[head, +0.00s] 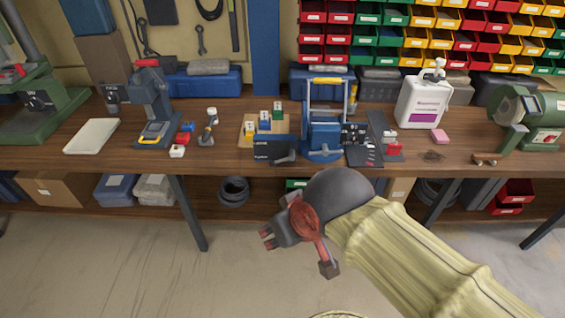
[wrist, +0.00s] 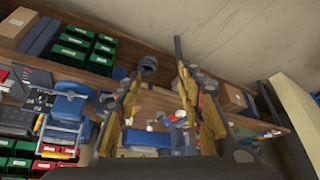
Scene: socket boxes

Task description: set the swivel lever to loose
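A blue vise-like device (head: 323,135) with a round base and an upright frame with a yellow handle stands near the front edge of the workbench. A blue device with a yellow-handled frame, seemingly the same one, shows at the left of the wrist view (wrist: 68,105). A small grey lever (head: 284,159) sticks out beside its base; I cannot tell whether this is the swivel lever, nor its setting. My gripper (head: 266,238) is in front of and below the bench edge, apart from the device. In the wrist view its fingers (wrist: 160,85) are spread with nothing between them.
A shelf with boxes lies below. The floor in front is clear.

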